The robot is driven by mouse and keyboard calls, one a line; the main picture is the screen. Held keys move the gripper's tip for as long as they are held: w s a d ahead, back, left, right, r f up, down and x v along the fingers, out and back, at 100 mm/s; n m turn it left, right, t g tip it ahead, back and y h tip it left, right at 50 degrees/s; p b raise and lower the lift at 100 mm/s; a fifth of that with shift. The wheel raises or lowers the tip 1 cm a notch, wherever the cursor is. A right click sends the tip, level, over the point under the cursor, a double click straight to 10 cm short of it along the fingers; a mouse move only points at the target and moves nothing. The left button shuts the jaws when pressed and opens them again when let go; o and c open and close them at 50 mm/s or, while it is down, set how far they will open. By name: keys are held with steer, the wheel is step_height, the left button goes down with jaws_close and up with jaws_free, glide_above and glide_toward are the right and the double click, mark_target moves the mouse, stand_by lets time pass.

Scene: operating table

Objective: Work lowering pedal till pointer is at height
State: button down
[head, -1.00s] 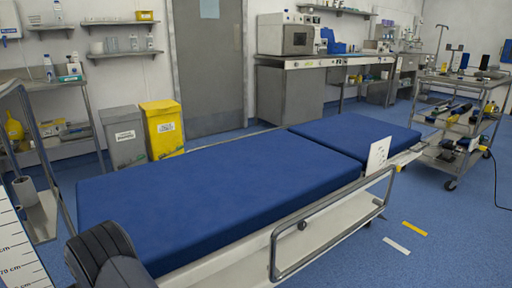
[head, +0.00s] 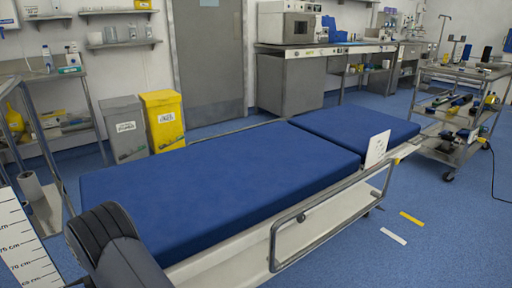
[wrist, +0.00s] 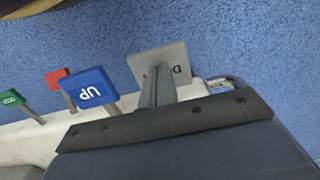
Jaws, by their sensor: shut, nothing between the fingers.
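In the wrist view a pale grey pedal (wrist: 178,59) shows a letter that looks like D; the rest of its label is hidden behind my gripper. My gripper (wrist: 160,72) is shut and empty, its fingers over this pedal; I cannot tell whether they touch it. A blue pedal (wrist: 90,88) marked UP, seen upside down, is to its left. The operating table (head: 230,172) with its blue mattress fills the middle of the head view. A white scale (head: 17,240) with centimetre marks stands at the lower left; I cannot make out its pointer.
A red pedal (wrist: 57,77) and a green pedal (wrist: 11,98) stand farther left in the wrist view. A side rail (head: 325,232) runs along the table's near side. A loaded trolley (head: 455,125) stands at the right.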

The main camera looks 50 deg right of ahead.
steer(key=shift+r+p, duration=1.85)
steer(key=shift+r, duration=1.25)
steer(key=shift+f, duration=0.2)
